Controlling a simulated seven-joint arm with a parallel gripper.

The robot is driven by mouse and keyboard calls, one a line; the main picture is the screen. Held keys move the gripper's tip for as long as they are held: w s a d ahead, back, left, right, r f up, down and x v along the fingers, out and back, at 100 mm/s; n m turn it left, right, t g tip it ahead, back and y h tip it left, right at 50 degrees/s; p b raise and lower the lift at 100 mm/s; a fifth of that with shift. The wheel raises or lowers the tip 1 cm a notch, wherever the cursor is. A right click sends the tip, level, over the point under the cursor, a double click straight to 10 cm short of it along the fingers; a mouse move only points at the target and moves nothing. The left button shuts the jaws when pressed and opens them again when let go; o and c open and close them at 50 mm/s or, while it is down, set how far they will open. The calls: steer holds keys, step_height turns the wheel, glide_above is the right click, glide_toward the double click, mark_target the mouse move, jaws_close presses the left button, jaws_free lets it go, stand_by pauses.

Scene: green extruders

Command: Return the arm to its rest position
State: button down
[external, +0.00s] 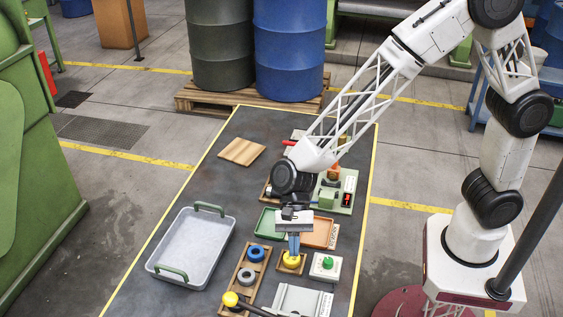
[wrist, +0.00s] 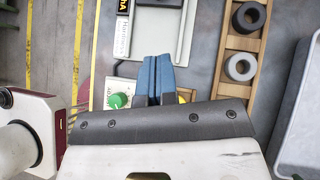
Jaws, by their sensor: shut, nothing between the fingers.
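My gripper (external: 294,243) has blue fingers, which are closed together with nothing between them. In the external view it points down just above a yellow round piece (external: 291,259) on a small wooden base. I cannot tell whether the fingertips touch that piece. In the wrist view the shut blue fingers (wrist: 158,78) show at the middle, with a bit of yellow beside them. My arm reaches from its base at the right over the dark mat (external: 210,180).
A grey tray with green handles (external: 190,248) stands left. A wooden rack (external: 244,280) holds blue and grey rings. A white box with a green knob (external: 326,266) is right of the gripper. A yellow-ended black lever (external: 231,299) is in front. Drums (external: 290,50) stand behind.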

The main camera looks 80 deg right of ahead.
stand_by(0.4)
steer(key=s+d+r+n+t+h, duration=0.1)
steer(key=s+d+r+n, duration=0.25)
steer(key=d+r, duration=0.2)
steer(key=s+d+r+n+h, duration=0.2)
steer(key=s+d+r, duration=0.2)
steer(key=d, duration=0.3)
steer(key=s+d+r+n+t+h, duration=0.1)
steer(key=s+d+r+n, duration=0.25)
steer(key=d, duration=0.35)
steer(key=s+d+r+n+t+h, duration=0.1)
steer(key=s+d+r+n+h, duration=0.1)
steer(key=s+d, duration=0.5)
steer(key=s+d+r+n+t+h, duration=0.2)
steer(key=s+d+r+n+h, duration=0.1)
steer(key=s+d, duration=0.5)
steer(key=shift+s+d+r+n, duration=0.15)
steer(key=shift+d+r+n, duration=0.3)
steer(key=shift+r, duration=0.2)
